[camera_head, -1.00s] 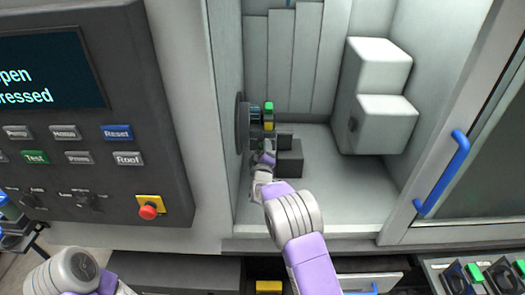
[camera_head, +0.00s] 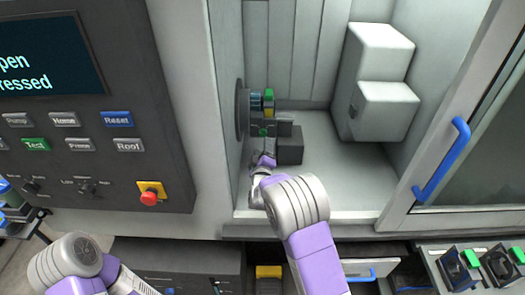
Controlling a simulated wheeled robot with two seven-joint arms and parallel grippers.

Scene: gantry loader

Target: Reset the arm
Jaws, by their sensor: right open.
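My right arm reaches into the open machine chamber from below. My right gripper (camera_head: 264,158) is inside it, near the left wall, just below a round chuck (camera_head: 243,110). A part with green and yellow faces (camera_head: 268,100) sits at the chuck, above my gripper and apart from it as far as I can see. The gripper is open; its fingertips are small and partly hidden by my wrist. My left arm shows at the bottom left, but its gripper is not in view.
A dark block (camera_head: 289,146) stands right beside my right gripper. A white housing (camera_head: 385,110) fills the chamber's right side. The door has a blue handle (camera_head: 442,160). A control panel (camera_head: 60,160) with a red stop button (camera_head: 149,198) is at left. Parts with green tops (camera_head: 471,258) sit at lower right.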

